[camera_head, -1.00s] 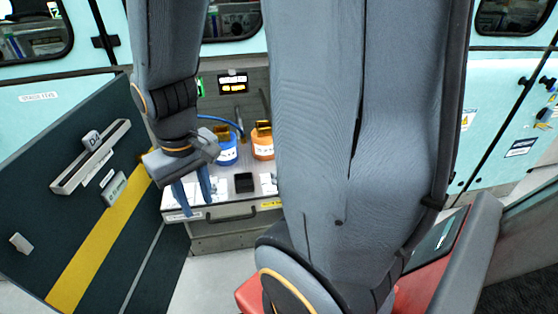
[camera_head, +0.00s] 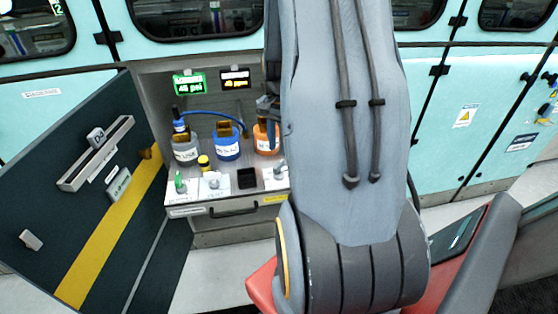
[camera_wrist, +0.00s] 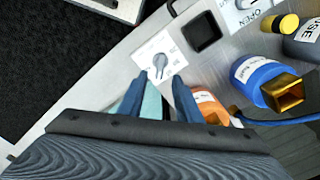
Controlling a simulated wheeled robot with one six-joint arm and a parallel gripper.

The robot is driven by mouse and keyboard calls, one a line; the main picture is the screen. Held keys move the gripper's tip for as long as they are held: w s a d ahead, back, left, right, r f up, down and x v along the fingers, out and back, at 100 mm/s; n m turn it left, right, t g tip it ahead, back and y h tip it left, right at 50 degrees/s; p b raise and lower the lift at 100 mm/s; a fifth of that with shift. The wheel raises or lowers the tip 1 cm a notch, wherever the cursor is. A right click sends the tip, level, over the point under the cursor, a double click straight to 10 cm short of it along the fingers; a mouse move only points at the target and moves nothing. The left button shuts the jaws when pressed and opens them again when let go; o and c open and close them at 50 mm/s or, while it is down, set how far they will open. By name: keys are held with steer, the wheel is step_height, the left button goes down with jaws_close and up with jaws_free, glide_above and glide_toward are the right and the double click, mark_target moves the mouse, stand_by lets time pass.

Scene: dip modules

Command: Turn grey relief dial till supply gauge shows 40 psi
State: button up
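A grey dial (camera_wrist: 158,65) stands on a white plate on the bench, just beyond my fingertips in the wrist view. It appears to be the dial (camera_head: 279,172) at the right end of the shelf in the head view. Its label is too small to read. My gripper (camera_wrist: 160,82) is open, its two blue fingers apart and nothing between them; in the head view it is mostly hidden by my arm. The green-lit gauge (camera_head: 189,84) seems to read about 46 psi. The amber gauge (camera_head: 235,78) is not clearly legible.
Grey (camera_head: 185,150), blue (camera_head: 228,146) and orange (camera_head: 265,142) bottles stand behind the controls, linked by a blue hose. A dark open door (camera_head: 75,225) stands left.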

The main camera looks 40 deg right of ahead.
mark_target(279, 163)
steer(key=shift+a+f+p, duration=0.1)
steer(key=shift+f+p, duration=0.4)
steer(key=shift+f, duration=3)
steer(key=shift+c, duration=0.4)
jaws_close()
